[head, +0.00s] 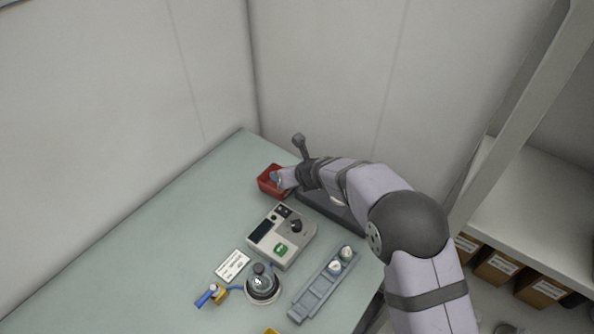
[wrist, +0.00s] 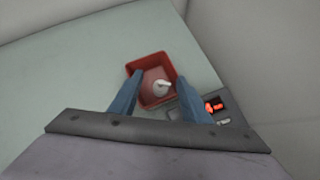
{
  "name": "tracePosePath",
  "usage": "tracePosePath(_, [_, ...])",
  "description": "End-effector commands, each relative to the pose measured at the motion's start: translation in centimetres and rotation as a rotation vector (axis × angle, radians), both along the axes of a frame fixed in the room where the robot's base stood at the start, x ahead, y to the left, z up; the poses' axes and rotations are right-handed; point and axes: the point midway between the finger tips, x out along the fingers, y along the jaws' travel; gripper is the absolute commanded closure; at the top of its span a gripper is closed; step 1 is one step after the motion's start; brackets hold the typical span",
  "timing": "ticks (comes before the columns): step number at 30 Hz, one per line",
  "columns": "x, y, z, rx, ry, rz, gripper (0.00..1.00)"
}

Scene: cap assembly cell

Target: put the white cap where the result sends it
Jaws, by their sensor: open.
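A red bin (head: 265,184) stands near the far corner of the table, and it also shows in the wrist view (wrist: 136,88). A small white piece, which looks like the white cap (wrist: 160,86), lies inside the bin on its floor. My gripper (head: 277,179) is over the bin. In the wrist view its two blue fingers (wrist: 160,95) are spread apart with nothing between them, and the cap is seen beyond them, apart from both. In the head view the cap in the bin is hidden. A grey tester box (head: 267,242) with a green lit patch stands nearer the front.
A dark base (head: 340,213) with an upright lever stands right of the bin; a red lit display (wrist: 214,106) shows there. A grey rail tray (head: 310,297) holds two whitish caps. A round dark-knobbed fixture (head: 262,287), a card (head: 233,265) and a blue-yellow piece (head: 212,294) lie in front. The left table is clear.

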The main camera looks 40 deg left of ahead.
Motion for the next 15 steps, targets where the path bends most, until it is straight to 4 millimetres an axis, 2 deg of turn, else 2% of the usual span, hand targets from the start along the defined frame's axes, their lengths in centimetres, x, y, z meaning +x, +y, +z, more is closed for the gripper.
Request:
tracePosePath(2, [0.0, 0.0, 1.1, 0.001, 0.000, 0.000, 0.57])
tracePosePath(5, [-0.2, -0.8, 1.4, 0.002, -0.001, 0.000, 0.57])
tracePosePath(15, [-1.7, -4.2, 5.1, 0.003, -0.001, -0.002, 0.57])
